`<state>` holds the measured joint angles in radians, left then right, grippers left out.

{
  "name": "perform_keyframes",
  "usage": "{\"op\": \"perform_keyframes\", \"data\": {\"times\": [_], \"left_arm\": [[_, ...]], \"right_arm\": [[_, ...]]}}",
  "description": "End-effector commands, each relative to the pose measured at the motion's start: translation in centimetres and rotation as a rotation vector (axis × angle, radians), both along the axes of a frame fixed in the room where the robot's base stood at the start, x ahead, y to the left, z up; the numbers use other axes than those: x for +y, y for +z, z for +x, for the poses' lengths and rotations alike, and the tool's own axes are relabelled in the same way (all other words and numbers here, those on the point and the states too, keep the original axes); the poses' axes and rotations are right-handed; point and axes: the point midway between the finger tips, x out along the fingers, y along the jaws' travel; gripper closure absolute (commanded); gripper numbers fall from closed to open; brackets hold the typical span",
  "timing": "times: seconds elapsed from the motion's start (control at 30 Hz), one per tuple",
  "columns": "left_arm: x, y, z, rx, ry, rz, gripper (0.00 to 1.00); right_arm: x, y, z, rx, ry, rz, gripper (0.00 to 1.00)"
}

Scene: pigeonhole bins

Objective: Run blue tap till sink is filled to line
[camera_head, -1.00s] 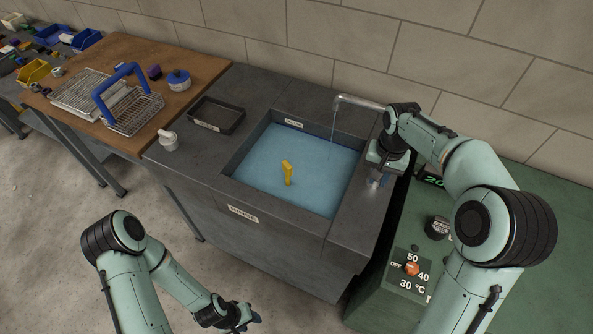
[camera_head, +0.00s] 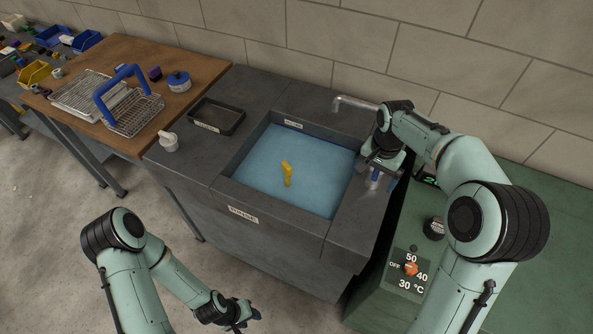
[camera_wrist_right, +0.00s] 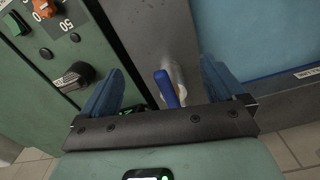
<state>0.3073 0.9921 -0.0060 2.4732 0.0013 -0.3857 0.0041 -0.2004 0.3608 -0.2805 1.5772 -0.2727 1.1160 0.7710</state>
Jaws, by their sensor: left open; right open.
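The sink (camera_head: 229,166) holds blue water (camera_head: 315,160), its surface below the rim. A yellow upright piece (camera_head: 287,174) stands in the water. The metal spout (camera_head: 355,103) reaches over the back right of the sink, with no stream visible under it. The blue tap handle (camera_wrist_right: 166,88) lies between the spread fingers of my right gripper (camera_wrist_right: 160,84), apart from both. My left gripper (camera_head: 243,318) is open and empty, low in front of the sink.
A green cabinet with a black knob (camera_head: 435,228) and an orange temperature dial (camera_head: 410,269) stands right of the sink. A wire basket (camera_head: 135,113) sits on the wooden bench.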

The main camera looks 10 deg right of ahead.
Motion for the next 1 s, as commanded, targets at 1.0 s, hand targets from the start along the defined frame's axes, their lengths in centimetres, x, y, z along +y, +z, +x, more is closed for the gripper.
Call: {"op": "perform_keyframes", "data": {"times": [1.0], "left_arm": [[0.0,1.8,2.2,-0.026,0.0,0.0,0.57]], "right_arm": [[0.0,7.2,0.1,-0.004,0.001,0.0,0.04]]}}
